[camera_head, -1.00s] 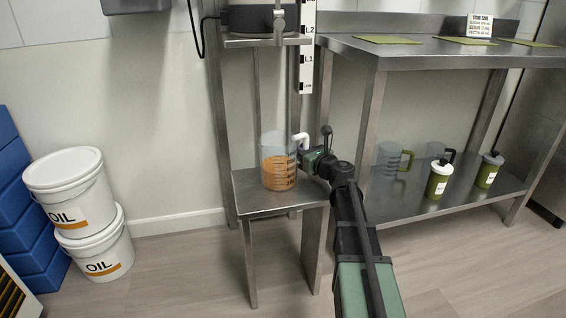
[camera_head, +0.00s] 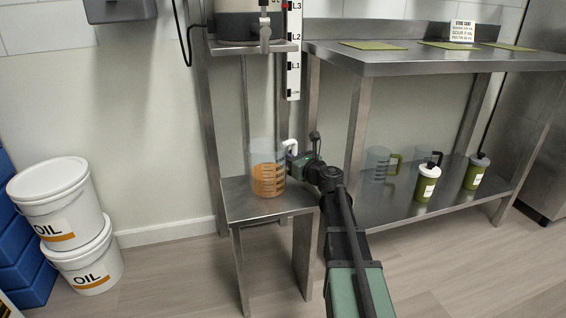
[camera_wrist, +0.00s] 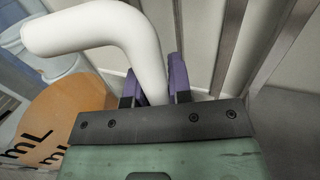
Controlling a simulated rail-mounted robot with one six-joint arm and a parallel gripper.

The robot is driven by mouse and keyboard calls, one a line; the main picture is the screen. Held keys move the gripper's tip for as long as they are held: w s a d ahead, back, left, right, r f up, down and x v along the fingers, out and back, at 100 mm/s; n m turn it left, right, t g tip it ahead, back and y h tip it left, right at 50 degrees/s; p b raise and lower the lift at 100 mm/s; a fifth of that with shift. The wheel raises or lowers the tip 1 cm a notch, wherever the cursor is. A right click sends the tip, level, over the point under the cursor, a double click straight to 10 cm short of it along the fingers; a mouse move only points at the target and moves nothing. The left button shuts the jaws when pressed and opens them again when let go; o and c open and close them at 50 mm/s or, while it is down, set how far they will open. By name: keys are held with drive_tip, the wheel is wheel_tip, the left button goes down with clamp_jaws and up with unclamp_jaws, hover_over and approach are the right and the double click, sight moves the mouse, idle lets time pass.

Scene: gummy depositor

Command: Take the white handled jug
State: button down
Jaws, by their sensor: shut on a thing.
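The jug (camera_head: 267,176) is clear, with orange liquid, dark markings and a white handle (camera_head: 291,146). It is upright on a small steel stand (camera_head: 240,206), with no clear gap beneath it. My gripper (camera_head: 294,159) comes from the right and is shut on the handle. In the wrist view the white handle (camera_wrist: 112,24) runs down between the purple fingertips (camera_wrist: 155,84). The jug's side, with "mL" lettering on orange (camera_wrist: 62,108), fills the left of that view. The lower end of the handle is hidden behind my gripper.
A steel shelf with a tap (camera_head: 264,38) hangs above the stand, beside a level scale (camera_head: 294,70). A steel table (camera_head: 400,60) at right holds a clear jug with a green handle (camera_head: 378,163) and green bottles (camera_head: 426,184) on its lower shelf. Oil buckets (camera_head: 62,203) stand left.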

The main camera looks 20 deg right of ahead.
wheel_tip(320, 180, up, 20)
drive_tip(key=p, duration=1.9)
drive_tip(key=shift+p, duration=0.4)
drive_tip(key=c, duration=1.6)
unclamp_jaws()
clamp_jaws()
